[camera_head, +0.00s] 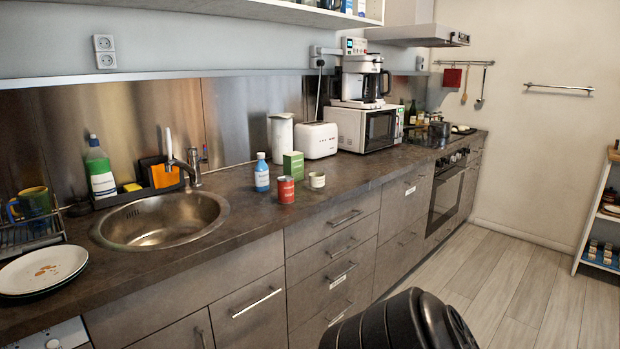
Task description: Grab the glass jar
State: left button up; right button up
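A small pale cylindrical container (317,181) stands upright on the counter in the head view, right of a red can (286,190). It may be the glass jar, but it is too small to tell its material. A blue bottle with a white cap (262,174) and a green box (293,165) stand close by on the left. No other clear glass jar can be made out. Neither of my grippers is in view. A black rounded part at the bottom edge appears to belong to me.
The dark counter (240,225) holds a sink (160,218), plates (42,270), a toaster (318,140) and a microwave (368,128) with a coffee maker (362,80) on top. Drawers lie below the front edge. The floor (500,285) at right is clear.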

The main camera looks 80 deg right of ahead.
aim_at(316, 172)
jog(key=z, duration=3.45)
jog(key=i, duration=1.4)
jog(key=u, duration=1.4)
